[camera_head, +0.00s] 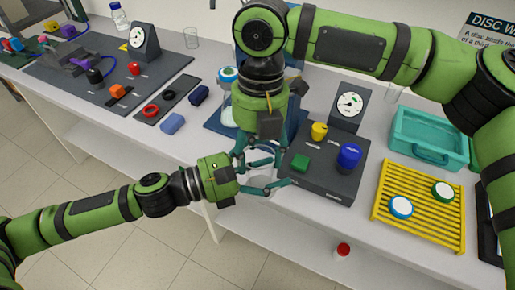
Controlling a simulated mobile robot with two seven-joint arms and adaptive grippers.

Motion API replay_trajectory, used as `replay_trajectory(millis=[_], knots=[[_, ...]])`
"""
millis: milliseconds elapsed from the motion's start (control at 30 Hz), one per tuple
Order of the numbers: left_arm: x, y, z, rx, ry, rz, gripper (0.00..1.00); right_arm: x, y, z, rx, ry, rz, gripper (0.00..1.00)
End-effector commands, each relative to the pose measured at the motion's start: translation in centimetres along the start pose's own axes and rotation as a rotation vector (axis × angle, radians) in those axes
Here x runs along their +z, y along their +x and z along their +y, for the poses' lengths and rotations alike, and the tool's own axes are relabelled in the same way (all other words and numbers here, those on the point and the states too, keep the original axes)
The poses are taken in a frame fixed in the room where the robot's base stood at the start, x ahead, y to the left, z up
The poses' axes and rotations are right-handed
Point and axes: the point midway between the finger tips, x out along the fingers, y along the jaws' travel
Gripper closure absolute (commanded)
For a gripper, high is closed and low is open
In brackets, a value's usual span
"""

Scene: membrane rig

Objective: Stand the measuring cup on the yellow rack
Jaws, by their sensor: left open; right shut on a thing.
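The yellow rack (376,214) lies flat at the right of the bench, with a blue-rimmed lid (401,207) and a green-rimmed lid (443,191) on it. My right gripper (261,164) points down near the bench's front edge, left of the dark gauge panel, and is shut on a clear thing, apparently the measuring cup (262,182). The cup is mostly hidden by fingers. My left gripper (277,176) is open, its fingers close around the same spot; whether they touch the cup cannot be told.
A dark panel (325,172) with yellow, blue and green knobs stands between the grippers and the rack. A teal tray (430,137) is behind the rack. A blue-lidded bottle (228,75) stands behind my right gripper. A red-capped jar (343,249) is below the bench top.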

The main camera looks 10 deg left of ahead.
Motion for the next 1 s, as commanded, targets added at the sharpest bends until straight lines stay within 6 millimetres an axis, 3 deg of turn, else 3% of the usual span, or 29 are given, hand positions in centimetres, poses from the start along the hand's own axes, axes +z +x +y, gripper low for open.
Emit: replay_trajectory(millis=[1000], knots=[[-0.1,-10.4,0.0,0.002,-0.004,0.002,0.16,0.0,0.0,0.0,0.001,0.0,-0.001,0.74]])
